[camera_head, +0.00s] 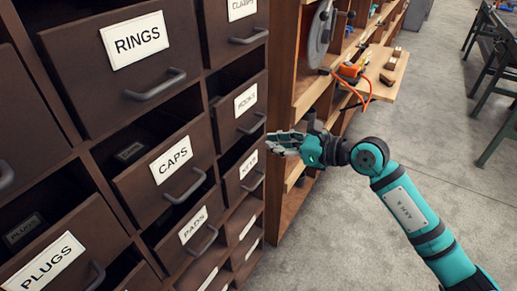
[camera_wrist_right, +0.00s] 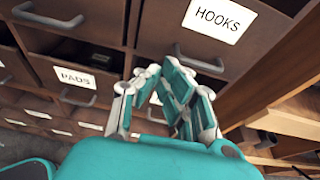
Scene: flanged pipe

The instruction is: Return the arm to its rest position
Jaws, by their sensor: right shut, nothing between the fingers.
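My right arm (camera_head: 410,209) comes in from the lower right in the head view, teal with dark joints. Its gripper (camera_head: 275,143) points left toward the drawer cabinet, beside the cabinet's right edge. In the right wrist view the gripper (camera_wrist_right: 165,98) shows its fingers close together with nothing held. The drawers labelled HOOKS (camera_wrist_right: 217,20) and PADS (camera_wrist_right: 75,78) lie beyond the fingers there. I cannot tell whether the fingertips touch a drawer. My left gripper is not in view.
Dark drawers labelled RINGS (camera_head: 137,40), CAPS (camera_head: 172,160), PADS (camera_head: 194,225) and PLUGS (camera_head: 45,263) fill the left. Several stand partly open, with protruding handles. A wooden shelf (camera_head: 390,75) holds an orange tool (camera_head: 351,71) behind the arm. Grey floor (camera_head: 345,240) is clear below the arm.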

